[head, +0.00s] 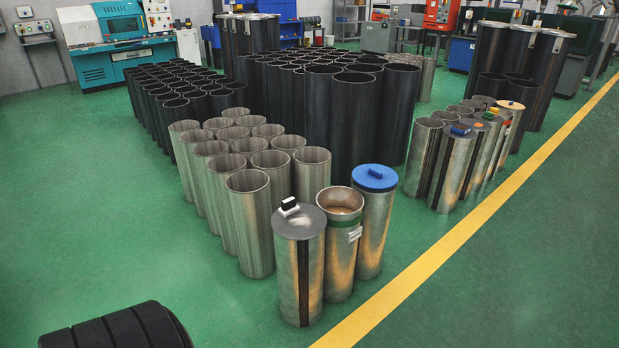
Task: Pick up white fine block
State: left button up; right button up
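The block is small here, and I cannot tell whether the black part is a separate piece. Neither of my grippers shows in the head view.
An open cylinder (341,262) and a blue-lidded one (375,230) stand close behind on the right. Rows of open grey (250,225) and black cylinders (340,115) fill the middle. A yellow line (440,250) crosses the floor.

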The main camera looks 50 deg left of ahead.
aim_at(289, 206)
jog(key=i+u, duration=0.3)
jog(key=i, duration=0.2)
jog(key=i+u, duration=0.35)
jog(key=i, duration=0.15)
jog(key=i+l+u, duration=0.3)
jog(key=i, duration=0.2)
jog(key=i+l+u, duration=0.35)
jog(key=i+j, duration=0.1)
